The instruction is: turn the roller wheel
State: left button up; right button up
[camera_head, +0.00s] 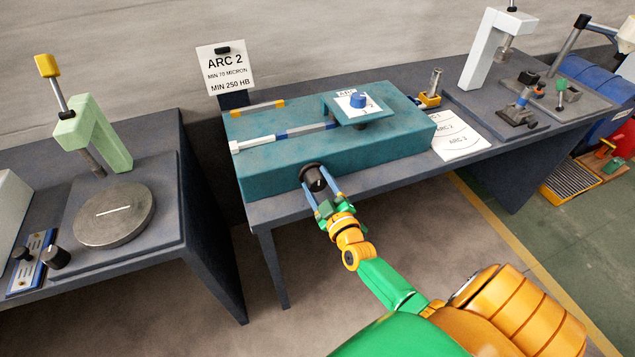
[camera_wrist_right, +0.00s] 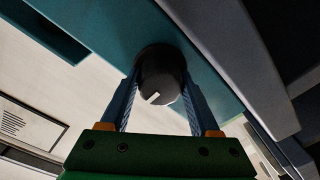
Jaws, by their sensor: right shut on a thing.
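The roller wheel, a black knob (camera_head: 311,177) with a white mark, sits on the front face of the teal section bender (camera_head: 270,165). My right gripper (camera_head: 318,190) reaches it from the front, with its two blue fingers on either side, shut on the knob. In the right wrist view, the knob (camera_wrist_right: 160,80) lies between the fingers (camera_wrist_right: 160,95), and its white mark points down and to the left. My left gripper is in neither view.
A sign reading ARC 2, MIN 70 MICRON, MIN 250 HB (camera_head: 227,69) stands behind the bender. A green press (camera_head: 95,135) with a round plate (camera_head: 115,215) stands on the left table.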

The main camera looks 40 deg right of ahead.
jog(key=m, duration=0.5)
jog(key=shift+m+b, duration=0.35)
jog(key=shift+m, duration=0.05)
jog(key=m, duration=0.5)
jog(key=shift+m+b, duration=0.3)
jog(key=shift+b, duration=0.1)
jog(key=m, duration=0.5)
jog(key=shift+m+h+b, duration=0.3)
jog(key=shift+h+b, duration=0.1)
jog(key=m, duration=0.5)
jog(key=shift+b, duration=0.35)
jog(key=shift+m, duration=0.3)
